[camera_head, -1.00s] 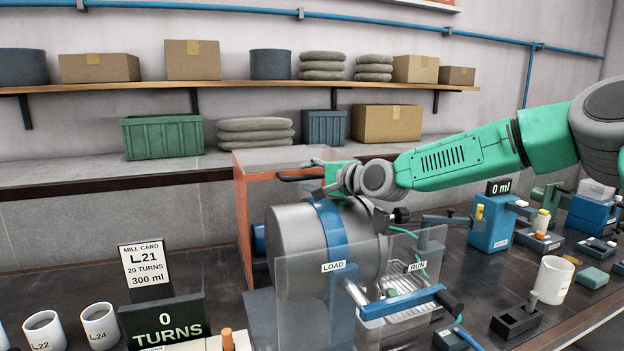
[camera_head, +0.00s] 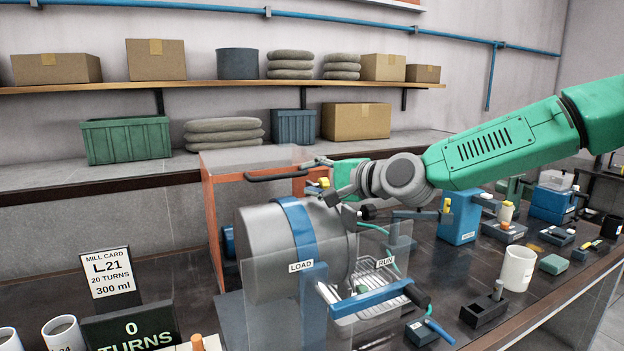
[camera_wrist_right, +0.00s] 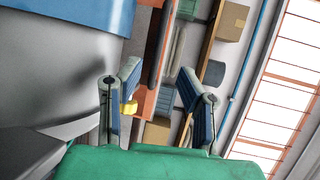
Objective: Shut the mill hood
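The mill's grey drum (camera_head: 262,240) with a blue band lies behind a clear front panel marked LOAD and RUN. The orange-edged hood (camera_head: 212,215) stands raised behind the drum, with a black bar handle (camera_head: 275,177) along its upper edge. My right gripper (camera_head: 322,180) is above the drum's right end, just right of the handle. In the right wrist view its two fingers (camera_wrist_right: 160,90) are spread with nothing gripped; a small yellow part (camera_wrist_right: 128,107) shows by one finger. The hood's orange edge (camera_wrist_right: 153,62) shows beyond them. My left gripper is out of view.
A blue lever bar (camera_head: 372,299) sticks out at the mill's front right. A white mug (camera_head: 518,268), a black holder (camera_head: 484,311) and a blue unit (camera_head: 459,217) stand to the right. The mill card (camera_head: 110,272) and turns display (camera_head: 130,325) stand front left.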

